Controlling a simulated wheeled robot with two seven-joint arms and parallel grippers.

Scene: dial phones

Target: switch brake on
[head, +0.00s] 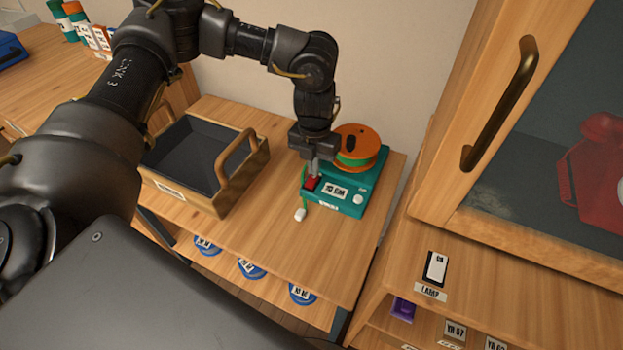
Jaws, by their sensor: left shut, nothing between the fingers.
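A teal device (345,197) stands on the wooden table, with an orange reel (357,140) on its back part. A small red switch (311,184) is at the device's front left corner, beside a white label. My left gripper (314,171) points down from above, shut and empty, with its tips at the red switch. I cannot tell whether the tips touch it. The gripper partly hides the switch, so its on or off position is unclear. My right gripper is not in view.
A wooden tray (197,165) with handles stands left of the device. A cabinet with a brass handle (500,102) rises at the right, a red object (597,175) behind its glass. A lamp switch (435,267) sits below it. Blue labelled rolls (250,269) lie under the table.

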